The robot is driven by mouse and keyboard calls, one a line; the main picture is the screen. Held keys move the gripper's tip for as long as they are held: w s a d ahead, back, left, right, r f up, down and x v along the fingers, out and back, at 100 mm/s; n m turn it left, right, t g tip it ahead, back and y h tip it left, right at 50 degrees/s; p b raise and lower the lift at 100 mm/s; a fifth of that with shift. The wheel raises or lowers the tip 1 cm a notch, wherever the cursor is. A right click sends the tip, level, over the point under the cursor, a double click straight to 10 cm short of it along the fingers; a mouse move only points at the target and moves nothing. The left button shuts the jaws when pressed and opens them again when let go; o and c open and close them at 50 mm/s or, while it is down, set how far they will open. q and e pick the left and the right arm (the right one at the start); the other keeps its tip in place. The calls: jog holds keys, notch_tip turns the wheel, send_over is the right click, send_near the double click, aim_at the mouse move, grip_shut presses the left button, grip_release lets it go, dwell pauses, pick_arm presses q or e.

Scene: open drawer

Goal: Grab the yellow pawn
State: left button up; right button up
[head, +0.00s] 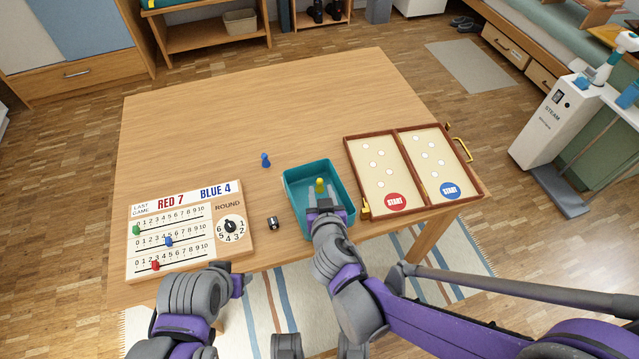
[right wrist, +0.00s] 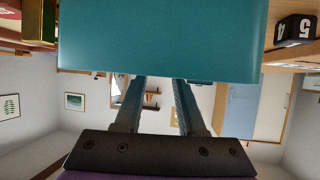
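The yellow pawn (head: 320,185) stands inside the teal tray (head: 295,178) on the table. My right gripper (head: 321,190) reaches down into the tray from the near side. Its two fingers are apart, with the pawn at the gap between their tips; contact cannot be told. In the right wrist view the teal tray wall (right wrist: 160,40) hides the fingertips and the pawn; the two separated fingers (right wrist: 157,95) show below it.
A scoreboard (head: 190,190) lies on the left of the table (head: 220,110). A blue pawn (head: 266,160) and a black die (head: 273,223) are left of the tray. An open wooden game case (head: 398,166) lies close on its right. The table's far part is clear.

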aim_at(320, 183)
jog(key=b+x, duration=0.1)
jog(key=x, duration=0.5)
jog(key=shift+w+d+f, duration=0.15)
jog(key=shift+w+f, duration=0.1)
jog(key=shift+w, duration=0.05)
grip_shut()
